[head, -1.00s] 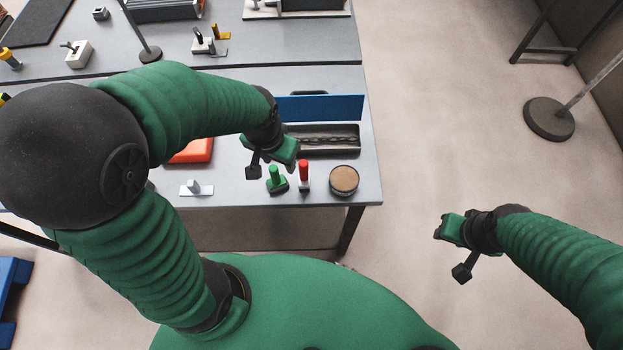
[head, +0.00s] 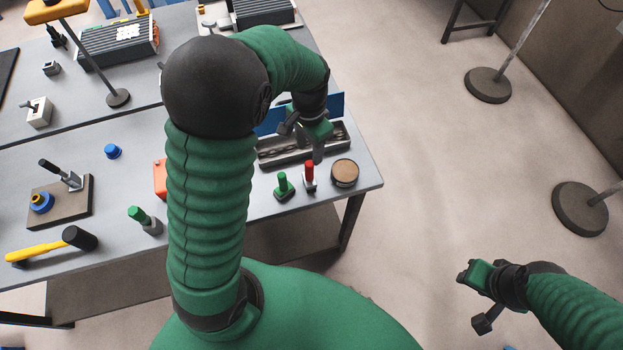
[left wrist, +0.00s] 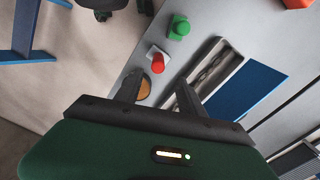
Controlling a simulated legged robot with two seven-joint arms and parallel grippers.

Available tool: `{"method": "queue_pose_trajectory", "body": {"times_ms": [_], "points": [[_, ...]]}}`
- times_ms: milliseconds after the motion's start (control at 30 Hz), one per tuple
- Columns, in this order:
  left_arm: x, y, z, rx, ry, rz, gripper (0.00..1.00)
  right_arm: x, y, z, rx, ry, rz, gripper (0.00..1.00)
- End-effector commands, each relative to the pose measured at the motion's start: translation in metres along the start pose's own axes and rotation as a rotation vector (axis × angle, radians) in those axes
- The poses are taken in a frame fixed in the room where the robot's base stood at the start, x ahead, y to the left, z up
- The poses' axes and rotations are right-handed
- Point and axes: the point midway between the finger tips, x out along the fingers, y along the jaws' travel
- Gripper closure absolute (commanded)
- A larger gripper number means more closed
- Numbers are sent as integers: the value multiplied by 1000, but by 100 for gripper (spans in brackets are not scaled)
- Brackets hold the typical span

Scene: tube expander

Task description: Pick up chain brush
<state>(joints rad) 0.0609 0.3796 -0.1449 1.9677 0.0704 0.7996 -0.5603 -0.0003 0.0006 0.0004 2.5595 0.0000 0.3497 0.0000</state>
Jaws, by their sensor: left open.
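No tool is plainly recognisable as the chain brush. Candidates at the table's front right are a green-handled tool (head: 283,184) and a red-handled tool (head: 309,174), both upright. Beside them stands a round tan-topped item (head: 344,173). Behind is a dark tray (head: 272,157) with a chain, partly hidden by my arm. My left gripper (head: 318,145) is open and empty above the tray's front side. In the left wrist view its fingers (left wrist: 158,92) are spread, with the red tool (left wrist: 157,64) and green tool (left wrist: 179,27) beyond them. My right gripper (head: 470,272) hangs off the table; its jaws are unclear.
A blue panel (left wrist: 245,92) borders the tray. A yellow-handled mallet (head: 40,250), another green-handled item (head: 139,215) and a small blue cap (head: 112,151) lie on the left. The table (head: 358,195) ends just right of the tan item.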

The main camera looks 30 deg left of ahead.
Motion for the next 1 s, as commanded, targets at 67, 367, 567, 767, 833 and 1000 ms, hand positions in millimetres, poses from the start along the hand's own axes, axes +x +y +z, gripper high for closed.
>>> {"method": "queue_pose_trajectory", "body": {"times_ms": [67,367,567,767,833,1000], "points": [[22,0,2,0,-5,4,54,-1,0,0,0,0,0,64],[67,-2,3,-1,0,4,54,-3,0,-1,1,0,0,64],[104,1,4,-1,-2,4,54,-10,0,-2,0,0,0,64],[115,2,3,-2,3,1,54,-10,0,-2,0,0,0,64],[115,2,3,-1,3,2,54,-10,0,-2,1,0,0,64],[115,1,3,-1,2,2,71,-10,0,-2,1,0,0,64]]}}
